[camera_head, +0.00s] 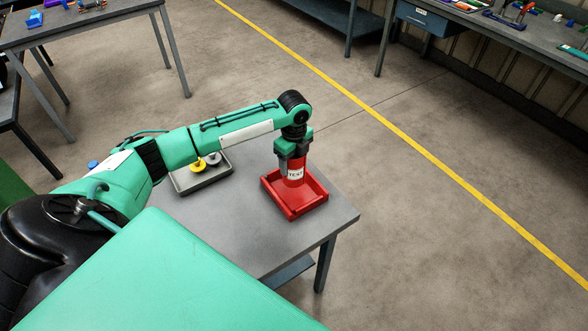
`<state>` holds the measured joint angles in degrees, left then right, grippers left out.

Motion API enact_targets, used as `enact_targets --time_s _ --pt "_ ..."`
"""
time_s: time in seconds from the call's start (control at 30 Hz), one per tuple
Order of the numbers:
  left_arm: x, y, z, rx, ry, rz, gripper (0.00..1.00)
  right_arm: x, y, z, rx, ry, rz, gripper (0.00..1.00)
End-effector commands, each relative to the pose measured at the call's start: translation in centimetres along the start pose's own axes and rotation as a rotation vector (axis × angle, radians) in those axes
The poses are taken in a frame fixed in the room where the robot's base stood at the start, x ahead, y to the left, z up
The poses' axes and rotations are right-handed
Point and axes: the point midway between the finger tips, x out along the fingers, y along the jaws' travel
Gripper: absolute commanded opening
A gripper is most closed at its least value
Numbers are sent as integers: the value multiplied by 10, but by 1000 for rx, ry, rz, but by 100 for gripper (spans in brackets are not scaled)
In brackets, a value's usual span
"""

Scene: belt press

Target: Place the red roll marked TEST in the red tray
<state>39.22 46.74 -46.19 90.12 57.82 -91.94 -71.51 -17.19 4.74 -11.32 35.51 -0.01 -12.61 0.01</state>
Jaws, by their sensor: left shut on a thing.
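The red roll (296,172) with a white TEST label stands upright in the head view, at or in the red tray (312,208). My left gripper (293,160) points down and is shut on the upper part of the roll. The roll's lower end is over the inside of the tray; I cannot tell whether it touches the tray floor. The tray sits on the grey table (240,232) near its right edge. My right gripper is not in view.
A grey tray (204,182) with a yellow piece (198,164) and a grey piece (213,158) stands left of the red tray. The table top in front is clear. Other workbenches (85,28) with small items stand farther back. A yellow line (400,133) crosses the floor.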

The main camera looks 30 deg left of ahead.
Motion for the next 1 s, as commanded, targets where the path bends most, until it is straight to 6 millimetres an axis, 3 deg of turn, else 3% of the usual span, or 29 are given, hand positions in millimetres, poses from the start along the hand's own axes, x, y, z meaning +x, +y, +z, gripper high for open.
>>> enact_targets --time_s 0.2,0.5,0.87,0.9,1.0 --pt "13 -1 0 0 2 -1 27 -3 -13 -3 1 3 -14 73" --pt "50 -1 -1 0 2 -3 27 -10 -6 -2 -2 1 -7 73" --pt "54 -1 0 1 1 -3 27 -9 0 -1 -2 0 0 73" --pt "54 0 0 1 1 -1 72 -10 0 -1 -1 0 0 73" --pt "54 0 0 1 1 -1 86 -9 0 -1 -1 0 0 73"
